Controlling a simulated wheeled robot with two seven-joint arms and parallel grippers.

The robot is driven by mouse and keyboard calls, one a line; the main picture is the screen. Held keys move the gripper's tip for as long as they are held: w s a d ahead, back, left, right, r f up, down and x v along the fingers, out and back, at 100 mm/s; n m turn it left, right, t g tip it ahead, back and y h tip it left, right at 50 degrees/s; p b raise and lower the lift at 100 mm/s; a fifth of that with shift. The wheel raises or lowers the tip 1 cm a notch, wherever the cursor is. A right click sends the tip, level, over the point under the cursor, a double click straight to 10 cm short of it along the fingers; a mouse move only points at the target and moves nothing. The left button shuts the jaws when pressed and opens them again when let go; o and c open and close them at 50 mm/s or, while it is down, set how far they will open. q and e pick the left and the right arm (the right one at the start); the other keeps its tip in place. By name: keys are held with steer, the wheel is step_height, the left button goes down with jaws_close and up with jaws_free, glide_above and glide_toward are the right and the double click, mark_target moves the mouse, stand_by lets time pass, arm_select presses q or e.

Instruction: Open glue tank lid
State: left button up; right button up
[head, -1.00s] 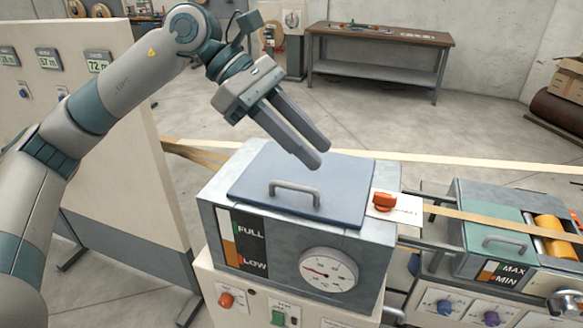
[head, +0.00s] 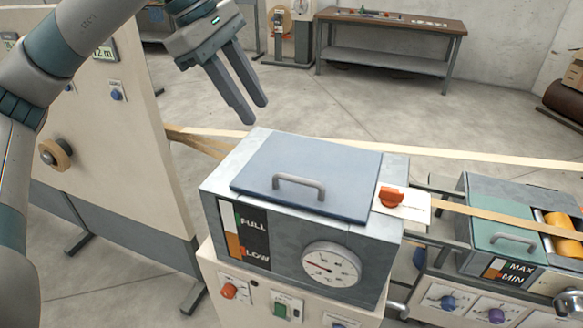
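The glue tank (head: 228,190) is a grey metal box with a FULL/LOW level strip and a round dial on its front. Its blue-grey lid (head: 345,178) lies flat and closed on top. A grey bar handle (head: 299,181) stands on the lid near its front edge. My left gripper (head: 256,112) hangs in the air above and behind the tank's back left corner, apart from the lid and handle. Its two fingers point down with a gap between them, and nothing is between them. My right gripper is not in view.
A red knob (head: 391,196) sits on a white plate at the tank's right edge. Paper strips (head: 480,212) run right to a smaller tank with a green lid (head: 500,228). A control panel (head: 110,180) stands left. A workbench (head: 392,22) is at the back.

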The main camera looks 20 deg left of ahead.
mark_target(297, 178)
arm_select(q)
steer(key=p+x, duration=0.5)
steer(key=x, duration=1.2)
steer(key=shift+r, duration=0.1)
jaws_close()
